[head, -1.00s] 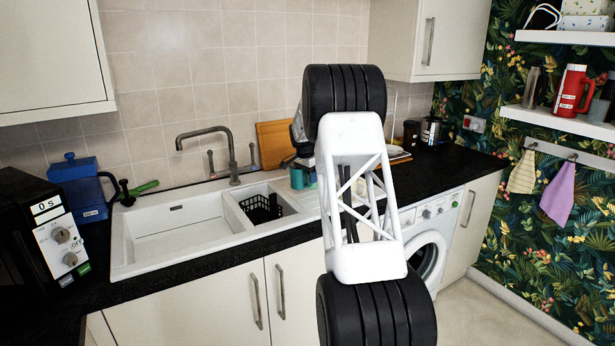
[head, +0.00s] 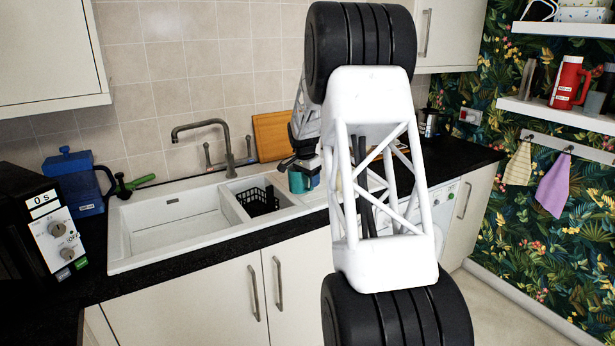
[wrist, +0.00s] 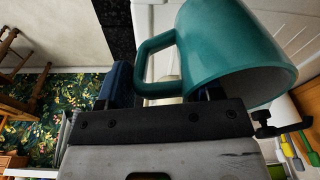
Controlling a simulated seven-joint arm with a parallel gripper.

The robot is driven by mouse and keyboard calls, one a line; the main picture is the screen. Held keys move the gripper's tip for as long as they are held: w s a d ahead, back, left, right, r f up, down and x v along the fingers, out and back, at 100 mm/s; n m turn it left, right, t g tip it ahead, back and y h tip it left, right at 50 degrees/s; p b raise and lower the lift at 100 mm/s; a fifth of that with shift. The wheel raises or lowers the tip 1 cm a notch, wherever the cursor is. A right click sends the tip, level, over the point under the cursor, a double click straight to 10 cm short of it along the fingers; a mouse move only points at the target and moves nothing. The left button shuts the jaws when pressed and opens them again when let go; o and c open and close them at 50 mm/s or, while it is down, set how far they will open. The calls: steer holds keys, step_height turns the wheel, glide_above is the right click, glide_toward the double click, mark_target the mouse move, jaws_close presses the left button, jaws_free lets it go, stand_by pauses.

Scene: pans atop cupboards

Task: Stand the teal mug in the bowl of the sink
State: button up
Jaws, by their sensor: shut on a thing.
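The teal mug (head: 296,182) is at my gripper, over the right part of the sink unit, beside the basket. My gripper (head: 303,172) is shut on the mug; the arm partly covers this area in the head view. In the wrist view the mug (wrist: 232,45) lies across the fingers (wrist: 165,88), its handle to the left and its open rim toward the lower right. The white sink (head: 116,245) has a wide empty bowl (head: 180,228) at left. I cannot tell whether the mug touches the surface below.
A black basket (head: 258,201) sits in the small middle basin. The tap (head: 228,150) stands behind the sink, with a wooden board (head: 272,138) against the wall. A blue jug (head: 75,180) and a black microwave (head: 40,225) stand at left. The wide bowl is clear.

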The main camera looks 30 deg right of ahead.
steer(key=shift+s+a+r, duration=0.1)
steer(key=shift+s+a, duration=0.2)
steer(key=shift+s, duration=0.4)
steer(key=shift+w, duration=0.1)
